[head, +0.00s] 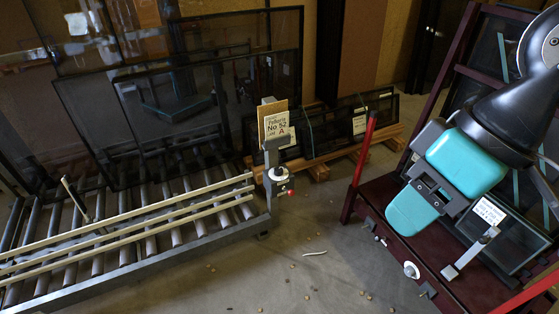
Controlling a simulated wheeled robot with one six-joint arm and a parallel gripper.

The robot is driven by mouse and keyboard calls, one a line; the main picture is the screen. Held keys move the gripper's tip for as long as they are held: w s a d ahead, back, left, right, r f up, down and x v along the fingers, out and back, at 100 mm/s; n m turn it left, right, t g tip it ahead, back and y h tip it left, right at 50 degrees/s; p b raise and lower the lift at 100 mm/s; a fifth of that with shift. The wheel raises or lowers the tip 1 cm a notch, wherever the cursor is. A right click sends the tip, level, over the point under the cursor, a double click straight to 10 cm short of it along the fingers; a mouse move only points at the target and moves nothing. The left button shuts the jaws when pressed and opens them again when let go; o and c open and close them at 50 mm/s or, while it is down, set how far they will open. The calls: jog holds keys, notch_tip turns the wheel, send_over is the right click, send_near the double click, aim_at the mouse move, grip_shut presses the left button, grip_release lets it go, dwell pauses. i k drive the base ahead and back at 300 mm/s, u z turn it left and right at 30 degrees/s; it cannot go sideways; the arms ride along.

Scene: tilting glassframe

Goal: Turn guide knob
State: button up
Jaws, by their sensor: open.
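My gripper (436,190), dark grey with teal parts, hangs from my black arm at the right of the head view. It is open, and I see nothing held in it. A white round knob (411,270) sits on the dark red frame (385,232) below it, apart from the gripper. Another white knob-like part with a red tip (280,174) is on the grey post at the roller table's end, well left of the gripper. I cannot tell which of the two is the guide knob.
The roller table (215,247) with pale rails fills the left. Dark glass panels (215,110) lean behind it. A grey upright bracket (470,254) stands on the red frame right of the white knob. Open floor (320,280) with small debris lies between table and frame.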

aim_at(278, 171)
jog(key=u, duration=0.55)
jog(key=i, duration=1)
jog(key=u, duration=0.75)
